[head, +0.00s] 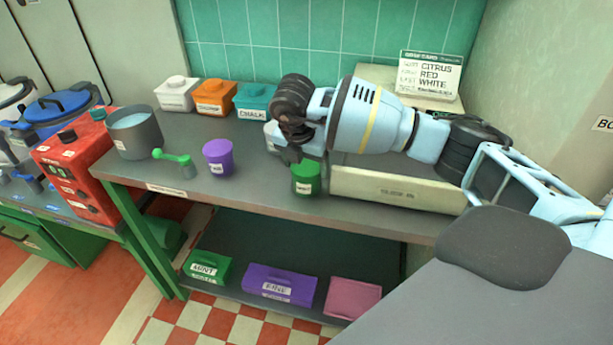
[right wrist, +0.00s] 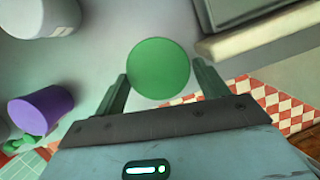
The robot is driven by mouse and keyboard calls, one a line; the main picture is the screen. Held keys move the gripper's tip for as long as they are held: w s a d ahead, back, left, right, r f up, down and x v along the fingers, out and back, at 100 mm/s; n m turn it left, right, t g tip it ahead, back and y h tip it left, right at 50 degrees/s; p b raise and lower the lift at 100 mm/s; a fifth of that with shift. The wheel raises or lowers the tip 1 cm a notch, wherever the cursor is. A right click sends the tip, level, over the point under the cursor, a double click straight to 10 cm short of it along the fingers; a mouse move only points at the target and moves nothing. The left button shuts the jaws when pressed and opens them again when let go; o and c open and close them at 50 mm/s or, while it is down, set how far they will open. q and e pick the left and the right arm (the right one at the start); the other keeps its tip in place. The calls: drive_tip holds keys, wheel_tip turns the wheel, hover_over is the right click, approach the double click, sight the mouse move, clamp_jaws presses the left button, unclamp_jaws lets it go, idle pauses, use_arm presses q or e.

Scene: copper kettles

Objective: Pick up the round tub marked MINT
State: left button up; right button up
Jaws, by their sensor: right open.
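The round green tub (head: 306,180) stands upright on the grey worktop, with a small white label on its front that seems to read MINT. In the right wrist view its round green top (right wrist: 158,68) lies between my two fingers. My right gripper (right wrist: 158,76) is open and empty, pointing down over the tub, with one finger on each side. I cannot tell whether either finger touches it. In the head view the gripper (head: 296,157) is just above and behind the tub, partly hidden by its own wrist. My left gripper is not in view.
A purple tub (head: 218,159) and a green scoop (head: 178,160) stand to the left. A pale tub (right wrist: 45,14) is close by. A long cream box (head: 395,190) stands just right of the green tub. A green MINT bin (head: 207,267) sits on the lower shelf.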

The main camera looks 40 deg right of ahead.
drive_tip(key=shift+x, duration=2.7)
drive_tip(key=shift+w, duration=0.1)
drive_tip(key=c, duration=0.7)
